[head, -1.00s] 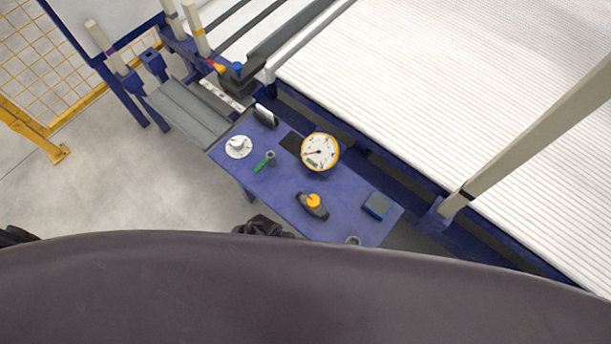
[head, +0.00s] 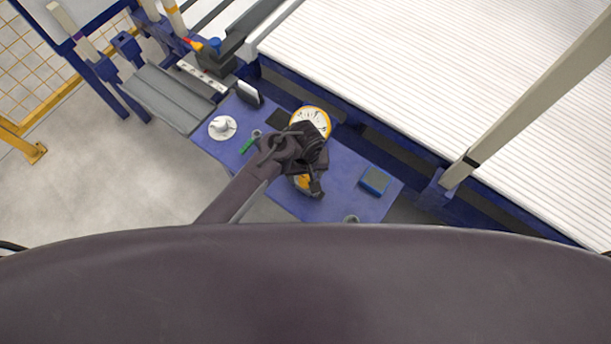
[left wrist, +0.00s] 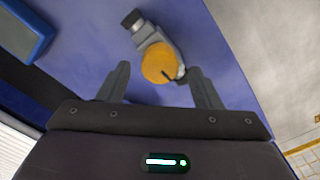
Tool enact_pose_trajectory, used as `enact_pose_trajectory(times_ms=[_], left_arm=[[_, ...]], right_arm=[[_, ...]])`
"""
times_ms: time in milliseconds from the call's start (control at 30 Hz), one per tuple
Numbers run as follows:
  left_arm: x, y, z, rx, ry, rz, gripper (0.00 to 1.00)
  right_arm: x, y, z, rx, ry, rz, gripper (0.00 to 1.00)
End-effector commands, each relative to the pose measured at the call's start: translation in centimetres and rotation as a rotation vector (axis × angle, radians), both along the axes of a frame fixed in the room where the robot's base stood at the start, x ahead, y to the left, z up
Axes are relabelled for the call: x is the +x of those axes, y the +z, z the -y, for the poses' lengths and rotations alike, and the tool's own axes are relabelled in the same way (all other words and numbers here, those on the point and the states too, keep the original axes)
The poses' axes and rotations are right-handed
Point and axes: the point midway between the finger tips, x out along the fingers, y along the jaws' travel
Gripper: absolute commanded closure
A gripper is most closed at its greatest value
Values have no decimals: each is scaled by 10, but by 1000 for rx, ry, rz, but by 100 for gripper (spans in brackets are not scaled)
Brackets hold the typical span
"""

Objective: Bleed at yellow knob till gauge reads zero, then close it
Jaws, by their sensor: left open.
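The yellow knob (left wrist: 159,63) sits on a grey valve body on the blue table. In the left wrist view it lies just beyond and between my left gripper's (left wrist: 163,78) open fingers, with no clear contact. In the head view the knob (head: 303,181) is partly hidden by my left gripper (head: 314,186), which hangs over it. The round gauge (head: 312,119) with a yellow rim stands behind the gripper. Its lower face is covered, so its reading cannot be told. My right gripper is not in view.
On the blue table (head: 345,167) are a white round part (head: 222,127), a green-handled tool (head: 249,142) and a blue box (head: 374,180). A ring-like part (head: 351,218) lies at the near edge. A white ribbed surface (head: 400,70) lies behind.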

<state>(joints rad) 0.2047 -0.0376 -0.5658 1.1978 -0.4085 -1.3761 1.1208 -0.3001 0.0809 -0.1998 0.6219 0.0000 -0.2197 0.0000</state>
Motion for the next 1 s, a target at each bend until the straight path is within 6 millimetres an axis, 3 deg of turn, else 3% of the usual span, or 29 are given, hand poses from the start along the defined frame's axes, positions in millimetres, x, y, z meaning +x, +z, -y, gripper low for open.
enact_pose_trajectory(times_ms=[167, 467, 800, 1000], left_arm=[[0, -17, 0, 0, 0, 1, 41], [0, -19, 0, -1, 1, 1, 41], [0, -19, 0, 0, 0, 0, 86], [0, -18, 0, 0, -12, 0, 86]], right_arm=[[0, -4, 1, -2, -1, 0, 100], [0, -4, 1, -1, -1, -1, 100], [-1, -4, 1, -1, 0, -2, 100], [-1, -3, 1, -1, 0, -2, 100]])
